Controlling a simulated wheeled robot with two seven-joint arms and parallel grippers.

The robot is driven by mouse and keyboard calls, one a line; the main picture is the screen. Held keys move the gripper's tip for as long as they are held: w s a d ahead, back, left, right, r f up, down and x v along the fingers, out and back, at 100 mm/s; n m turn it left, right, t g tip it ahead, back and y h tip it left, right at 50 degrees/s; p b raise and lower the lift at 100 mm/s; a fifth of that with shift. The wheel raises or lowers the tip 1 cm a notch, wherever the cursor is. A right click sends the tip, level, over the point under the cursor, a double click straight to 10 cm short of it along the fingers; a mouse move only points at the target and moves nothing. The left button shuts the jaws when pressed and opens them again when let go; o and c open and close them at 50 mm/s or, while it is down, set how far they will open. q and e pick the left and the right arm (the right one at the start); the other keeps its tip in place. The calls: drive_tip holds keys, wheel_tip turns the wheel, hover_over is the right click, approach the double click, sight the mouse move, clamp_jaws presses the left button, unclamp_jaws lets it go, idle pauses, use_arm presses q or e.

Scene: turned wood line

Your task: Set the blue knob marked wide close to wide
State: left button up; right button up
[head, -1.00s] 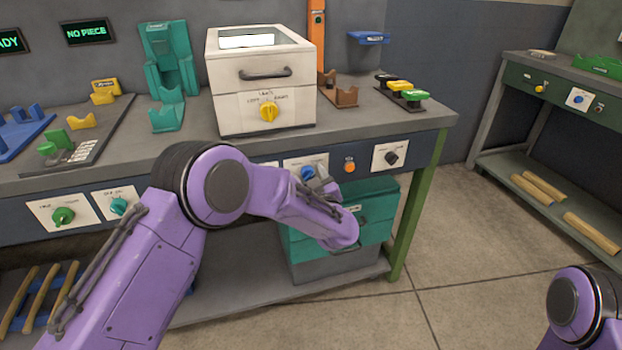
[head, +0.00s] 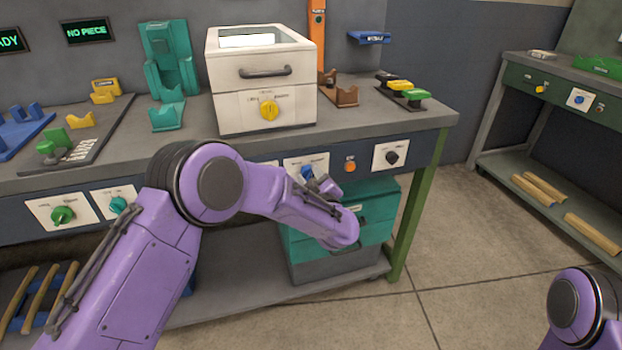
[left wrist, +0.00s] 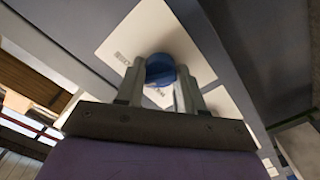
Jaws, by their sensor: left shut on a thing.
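The blue knob (head: 307,173) sits on a white plate (head: 292,164) on the front panel of the bench. In the left wrist view the round blue knob (left wrist: 160,68) lies between the two fingers of my left gripper (left wrist: 161,84). The left gripper (head: 312,180) is shut on it. The plate's print is too small to read, and the knob's pointer is hidden by the fingers. In the head view my left wrist covers part of the plate's lower edge. Of my right arm only a purple link shows at the lower right; its gripper is out of view.
An orange button (head: 350,166) and a black knob (head: 392,157) are right of the blue knob. A white box with a yellow knob (head: 269,110) stands on the bench above. A teal drawer unit (head: 375,212) is below, close to my left forearm. Green (head: 63,215) and teal (head: 119,204) knobs are left.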

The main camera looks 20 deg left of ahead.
use_arm(q)
drive_tip(key=shift+n+b, duration=3.1)
drive_tip(key=shift+n, duration=3.8)
drive_tip(key=shift+d, duration=0.1)
drive_tip(key=o, duration=1)
drive_tip(key=shift+o, duration=0.2)
drive_tip(key=v, duration=1)
drive_tip(key=shift+d, duration=0.2)
